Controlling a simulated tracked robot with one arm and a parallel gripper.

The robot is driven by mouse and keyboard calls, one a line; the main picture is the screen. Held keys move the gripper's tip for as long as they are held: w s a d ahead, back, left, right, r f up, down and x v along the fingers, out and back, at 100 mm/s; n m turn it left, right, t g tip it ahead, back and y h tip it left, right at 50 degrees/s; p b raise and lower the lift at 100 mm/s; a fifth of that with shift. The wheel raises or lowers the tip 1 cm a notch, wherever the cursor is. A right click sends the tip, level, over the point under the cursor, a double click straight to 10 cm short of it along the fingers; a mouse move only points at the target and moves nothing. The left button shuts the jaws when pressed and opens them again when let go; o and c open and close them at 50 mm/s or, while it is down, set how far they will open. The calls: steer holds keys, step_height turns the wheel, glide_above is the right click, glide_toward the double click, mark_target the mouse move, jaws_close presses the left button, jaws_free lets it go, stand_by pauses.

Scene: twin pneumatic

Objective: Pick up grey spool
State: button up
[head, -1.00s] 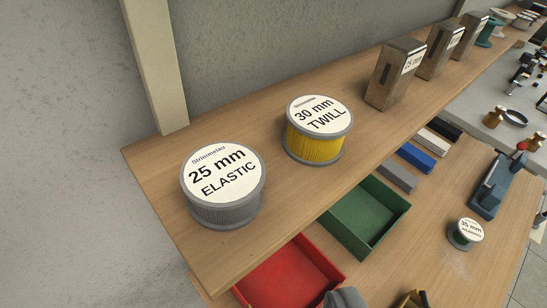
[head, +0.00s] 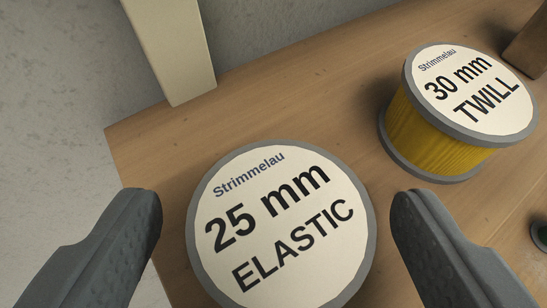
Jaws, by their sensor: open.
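The grey spool (head: 283,225) stands upright on the wooden shelf (head: 300,100), near its left end. Its white top label reads "Strimmelau 25 mm ELASTIC", and a grey rim shows around the label. The lower part of the spool is out of the picture or hidden under its top. My gripper (head: 275,225) is open, with one dark grey finger on the left of the spool and the other on the right. A gap shows between each finger and the spool's rim, and the gripper holds nothing.
A yellow spool (head: 430,135) labelled "30 mm TWILL" stands on the shelf to the right, beyond my right finger. A pale post (head: 170,45) rises at the back left. A brown block (head: 530,48) is cut off at the right edge. Bare shelf lies behind the grey spool.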

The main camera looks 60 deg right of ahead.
steer(key=shift+x, duration=1.1)
steer(key=c, duration=1)
steer(key=shift+r, duration=0.2)
